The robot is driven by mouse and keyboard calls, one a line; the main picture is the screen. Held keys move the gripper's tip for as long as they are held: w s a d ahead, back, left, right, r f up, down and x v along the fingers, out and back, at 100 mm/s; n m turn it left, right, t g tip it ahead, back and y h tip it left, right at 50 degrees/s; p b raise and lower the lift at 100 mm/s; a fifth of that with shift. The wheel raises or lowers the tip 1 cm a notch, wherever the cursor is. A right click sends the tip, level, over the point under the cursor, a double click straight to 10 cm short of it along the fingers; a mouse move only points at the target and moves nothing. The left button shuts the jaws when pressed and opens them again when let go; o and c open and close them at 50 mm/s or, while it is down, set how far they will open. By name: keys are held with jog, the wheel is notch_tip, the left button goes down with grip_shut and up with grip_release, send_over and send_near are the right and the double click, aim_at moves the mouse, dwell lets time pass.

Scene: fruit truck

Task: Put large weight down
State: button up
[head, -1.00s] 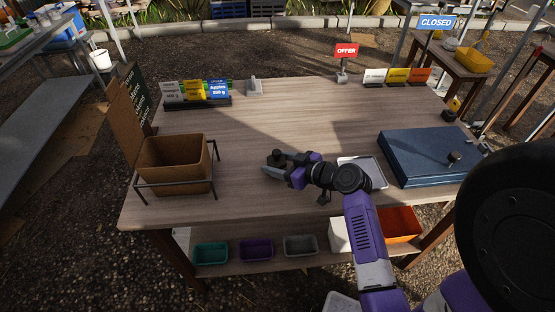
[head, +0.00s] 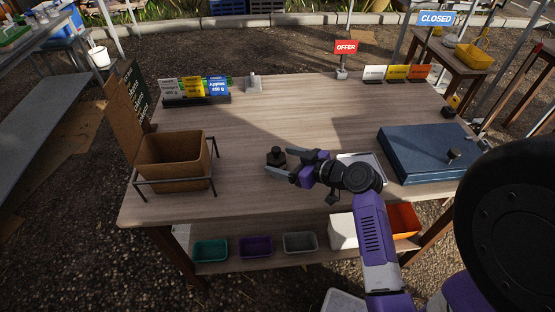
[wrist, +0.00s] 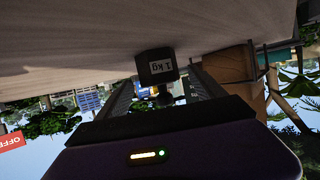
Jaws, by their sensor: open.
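The large weight (head: 276,157) is a dark block with a knob on top, upright on the wooden table (head: 290,110) between the crate and the tray. In the wrist view, which is upside down, the weight (wrist: 157,68) shows a "1 kg" label. My gripper (head: 279,161) is open, with its fingers apart at the weight. The wrist view shows the open gripper (wrist: 162,80) with one finger to each side of the weight's knob and gaps between.
A brown crate (head: 172,163) in a metal frame stands at left. A metal tray (head: 374,158) and a blue case (head: 422,147) with a small dark weight (head: 453,155) on it are at right. Price signs (head: 195,88) line the back.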

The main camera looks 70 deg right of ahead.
jog(key=v, duration=0.9)
jog(key=shift+s+r+b, duration=0.1)
jog(key=shift+s+b, duration=0.05)
jog(key=shift+b, duration=0.2)
jog(key=shift+d+r+m, duration=0.15)
jog(key=shift+d+m, duration=0.15)
jog(key=s+d+r+m+g+h, duration=0.1)
jog(key=s+d+m+h, duration=0.1)
jog(key=d+m+h, duration=0.25)
jog(key=s+a+r+n+t+y, duration=0.1)
jog(key=a+r+n+t, duration=0.1)
jog(key=a, duration=1)
jog(key=a+r+n+t+y, duration=0.1)
jog(key=a+r+n+y, duration=0.1)
jog(key=a, duration=1.1)
jog(key=s+a+f+n+y, duration=0.1)
jog(key=s+a+n+y, duration=0.3)
jog(key=a, duration=0.5)
jog(key=shift+s+a+y, duration=0.25)
jog(key=shift+s+y, duration=0.3)
jog(key=shift+s, duration=0.5)
